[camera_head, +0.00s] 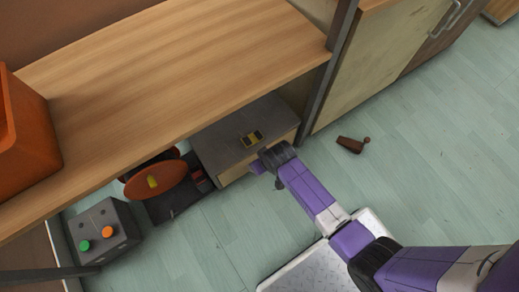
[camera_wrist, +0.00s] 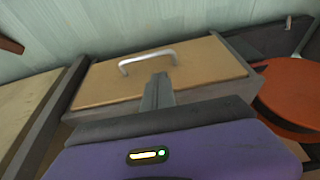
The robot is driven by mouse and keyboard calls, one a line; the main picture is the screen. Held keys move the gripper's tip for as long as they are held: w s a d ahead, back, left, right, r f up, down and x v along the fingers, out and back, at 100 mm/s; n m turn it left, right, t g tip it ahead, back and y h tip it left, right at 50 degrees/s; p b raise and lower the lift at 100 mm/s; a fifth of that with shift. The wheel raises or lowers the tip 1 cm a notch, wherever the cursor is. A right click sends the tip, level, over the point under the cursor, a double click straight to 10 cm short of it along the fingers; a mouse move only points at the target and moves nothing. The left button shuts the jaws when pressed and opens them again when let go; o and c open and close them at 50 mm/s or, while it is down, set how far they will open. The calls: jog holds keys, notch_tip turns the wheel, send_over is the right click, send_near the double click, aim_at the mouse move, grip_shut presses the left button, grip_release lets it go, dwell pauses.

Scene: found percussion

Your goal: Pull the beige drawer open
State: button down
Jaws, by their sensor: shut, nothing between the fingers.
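The beige drawer (camera_head: 233,176) is the front of a low grey cabinet (camera_head: 225,140) under the wooden shelf. In the wrist view, its beige front (camera_wrist: 200,72) fills the upper middle and carries a pale metal bar handle (camera_wrist: 147,59). The front looks flush with the grey body around it. My gripper (camera_head: 259,168) is at the drawer front in the head view and hides part of it. In the wrist view, my gripper's fingers (camera_wrist: 158,84) are shut and empty, just below the handle in the picture. Whether they touch the handle or the front, I cannot tell.
The wooden shelf (camera_head: 170,75) overhangs the cabinet. An orange disc device (camera_head: 155,186) and a grey box with coloured knobs (camera_head: 103,231) stand to the left. A dark post (camera_head: 333,70) is at the right. A brown object (camera_head: 352,145) lies on otherwise clear floor.

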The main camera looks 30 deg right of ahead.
jog(key=b+x, duration=0.4)
jog(key=x, duration=0.5)
jog(key=shift+b, duration=0.35)
jog(key=shift+s+r, duration=0.1)
jog(key=shift+s+p, duration=0.25)
jog(key=shift+p, duration=0.05)
jog(key=s+p, duration=1)
jog(key=s, duration=1.5)
jog(key=shift+s, duration=0.25)
jog(key=shift+r, duration=0.1)
